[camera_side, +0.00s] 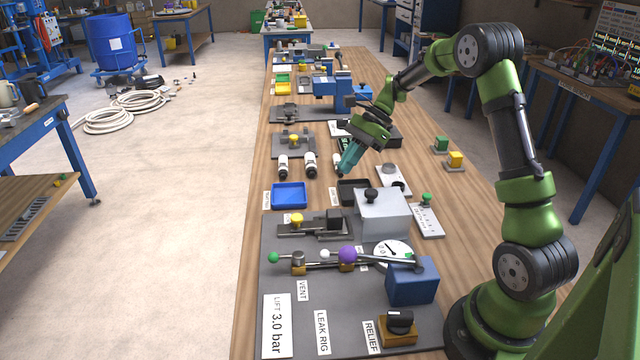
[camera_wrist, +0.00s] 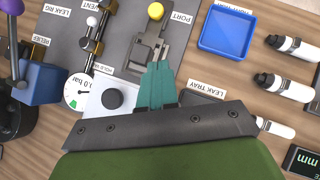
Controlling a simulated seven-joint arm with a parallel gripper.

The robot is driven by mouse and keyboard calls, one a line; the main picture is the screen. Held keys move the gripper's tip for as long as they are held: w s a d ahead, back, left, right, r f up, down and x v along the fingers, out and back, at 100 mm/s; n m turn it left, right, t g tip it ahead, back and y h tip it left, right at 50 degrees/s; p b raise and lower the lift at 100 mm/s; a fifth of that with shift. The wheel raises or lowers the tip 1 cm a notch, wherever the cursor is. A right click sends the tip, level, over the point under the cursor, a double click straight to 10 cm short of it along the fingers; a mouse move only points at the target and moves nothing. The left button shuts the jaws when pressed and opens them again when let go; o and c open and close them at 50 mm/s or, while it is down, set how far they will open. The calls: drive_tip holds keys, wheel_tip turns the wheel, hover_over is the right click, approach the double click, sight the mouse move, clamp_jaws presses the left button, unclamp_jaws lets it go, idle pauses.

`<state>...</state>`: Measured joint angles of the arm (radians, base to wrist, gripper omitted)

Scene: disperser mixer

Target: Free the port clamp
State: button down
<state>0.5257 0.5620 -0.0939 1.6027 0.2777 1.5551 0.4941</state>
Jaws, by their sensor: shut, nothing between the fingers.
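The port clamp (camera_side: 313,224) is a dark metal slide fitting with a yellow knob (camera_side: 297,219) at its left end and a dark block at its right end. In the wrist view the clamp (camera_wrist: 150,48) lies beyond my fingertips, with its yellow knob (camera_wrist: 156,11) at the top edge beside the PORT label (camera_wrist: 181,18). My gripper (camera_side: 345,172) has teal fingers pointing down, shut and empty, above the table behind the clamp. In the wrist view the gripper (camera_wrist: 160,68) overlaps the near end of the clamp, hiding part of it; it appears apart from it.
A grey box with a black knob (camera_side: 383,213) stands right of the clamp. The black leak tray (camera_side: 352,184) and blue tray (camera_side: 290,195) lie behind it. The leak rig with a purple ball (camera_side: 347,254) and gauge (camera_side: 392,252) is in front.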

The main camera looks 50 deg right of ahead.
approach(291, 224)
drive_tip(key=s+f, duration=0.1)
drive_tip(key=s+d+f, duration=0.1)
drive_tip(key=shift+d+f, duration=0.3)
drive_tip(key=shift+f, duration=0.05)
drive_tip(key=shift+w+a+f, duration=0.1)
drive_tip(key=shift+w+a, duration=0.1)
drive_tip(key=shift+a, duration=0.35)
drive_tip(key=shift+w+a, duration=0.2)
drive_tip(key=shift+a, duration=0.35)
drive_tip(key=shift+w+a+f, duration=0.1)
drive_tip(key=shift+w+a, duration=0.1)
drive_tip(key=shift+a, duration=0.35)
drive_tip(key=shift+w+a, duration=1.7)
drive_tip(key=shift+a, duration=0.1)
